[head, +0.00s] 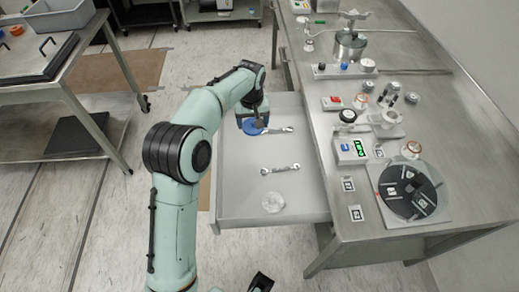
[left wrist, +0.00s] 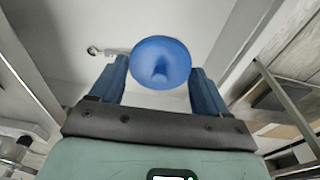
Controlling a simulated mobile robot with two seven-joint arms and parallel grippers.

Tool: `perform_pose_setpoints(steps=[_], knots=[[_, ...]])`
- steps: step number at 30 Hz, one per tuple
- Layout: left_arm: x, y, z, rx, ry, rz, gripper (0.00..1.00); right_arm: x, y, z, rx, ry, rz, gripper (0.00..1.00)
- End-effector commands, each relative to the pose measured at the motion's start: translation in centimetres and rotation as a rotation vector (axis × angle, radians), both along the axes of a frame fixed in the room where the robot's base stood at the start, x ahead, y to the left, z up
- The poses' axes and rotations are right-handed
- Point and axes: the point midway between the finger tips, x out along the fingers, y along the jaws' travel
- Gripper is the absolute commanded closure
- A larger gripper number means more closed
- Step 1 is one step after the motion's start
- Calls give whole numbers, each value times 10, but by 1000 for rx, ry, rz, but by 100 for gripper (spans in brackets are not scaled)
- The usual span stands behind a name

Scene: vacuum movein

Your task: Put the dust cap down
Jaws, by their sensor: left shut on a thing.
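The dust cap (head: 249,127) is a blue round disc. My left gripper (head: 258,124) is shut on it, over the far part of an open grey drawer (head: 240,180). I cannot tell whether the cap touches the drawer floor. A dark piece at the bottom edge of the head view may be my right gripper (head: 262,281); its jaws do not show clearly.
In the drawer lie a wrench (head: 278,130) beside the cap, a second wrench (head: 280,169) and a clear round piece (head: 273,202). The drawer floor between them is bare. The steel bench (head: 440,125) at right carries fittings, a small gauge box (head: 351,151) and a dark disc (head: 397,197).

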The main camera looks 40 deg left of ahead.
Motion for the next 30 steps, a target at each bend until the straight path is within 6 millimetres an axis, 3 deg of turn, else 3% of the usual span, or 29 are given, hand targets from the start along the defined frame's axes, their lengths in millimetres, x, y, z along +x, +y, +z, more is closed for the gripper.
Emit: perform_pose_setpoints(steps=[3, 7, 14, 22, 30], knots=[[-1, 0, -35, 0, 5, -1, 58, 1, 0, -6, -1, -6, -1, 65], [0, 0, -61, -1, 2, 0, 58, 3, 0, -8, -1, -12, -3, 65], [0, -1, -80, 0, 0, -1, 58, 4, 0, -9, -2, -17, -3, 65], [0, -1, -125, -1, 1, -1, 58, 6, 0, -14, -4, -25, -6, 65], [0, 0, -132, 0, -3, -1, 58, 6, 0, -14, -4, -26, -5, 65]])
